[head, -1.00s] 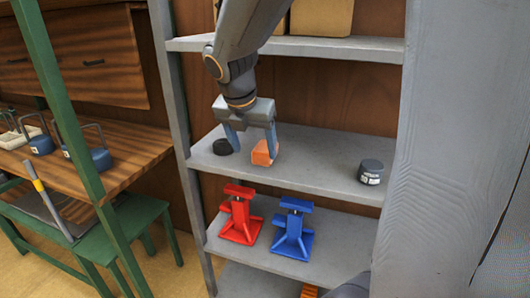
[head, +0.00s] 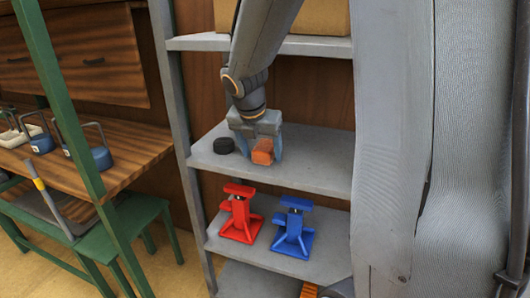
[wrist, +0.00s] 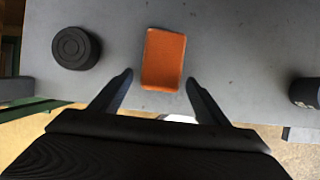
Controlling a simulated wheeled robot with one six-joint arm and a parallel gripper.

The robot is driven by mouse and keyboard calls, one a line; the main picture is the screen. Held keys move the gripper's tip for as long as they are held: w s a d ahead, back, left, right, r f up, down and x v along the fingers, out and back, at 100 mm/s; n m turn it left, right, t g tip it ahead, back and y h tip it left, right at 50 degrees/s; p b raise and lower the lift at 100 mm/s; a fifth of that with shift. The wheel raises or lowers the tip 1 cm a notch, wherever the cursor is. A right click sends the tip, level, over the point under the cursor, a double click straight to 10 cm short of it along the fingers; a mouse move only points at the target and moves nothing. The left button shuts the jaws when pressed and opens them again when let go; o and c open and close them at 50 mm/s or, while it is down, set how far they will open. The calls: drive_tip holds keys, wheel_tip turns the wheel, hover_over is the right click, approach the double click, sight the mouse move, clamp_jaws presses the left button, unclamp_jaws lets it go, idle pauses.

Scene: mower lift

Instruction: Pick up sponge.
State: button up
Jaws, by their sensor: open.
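The orange sponge (head: 262,152) lies on the middle grey shelf, right of a black round puck. In the wrist view the sponge (wrist: 164,60) is an upright orange block, ahead of and between the fingertips. In the wrist view my gripper (wrist: 158,80) has a finger on each side with gaps, and the sponge's near end lies level with the fingertips. The fingers do not touch it there.
The black puck (head: 223,146) sits left of the sponge; it also shows in the wrist view (wrist: 76,47). A dark can (wrist: 305,92) stands at the right. A red jack (head: 240,215) and a blue jack (head: 294,230) stand on the shelf below.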

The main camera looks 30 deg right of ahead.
sight(263, 148)
drive_tip(key=c, duration=1.1)
drive_tip(key=shift+c, duration=0.2)
drive_tip(key=shift+r, duration=0.55)
wheel_tip(263, 148, up, 2)
drive_tip(key=shift+r, duration=0.1)
drive_tip(key=shift+s+a+r, duration=0.1)
drive_tip(key=shift+s+a, duration=0.3)
drive_tip(key=shift+a, duration=0.1)
drive_tip(key=s+a+b, duration=0.1)
drive_tip(key=s+a, duration=1)
drive_tip(key=s, duration=0.1)
drive_tip(key=shift+a+b, duration=0.3)
drive_tip(key=shift+a, duration=0.1)
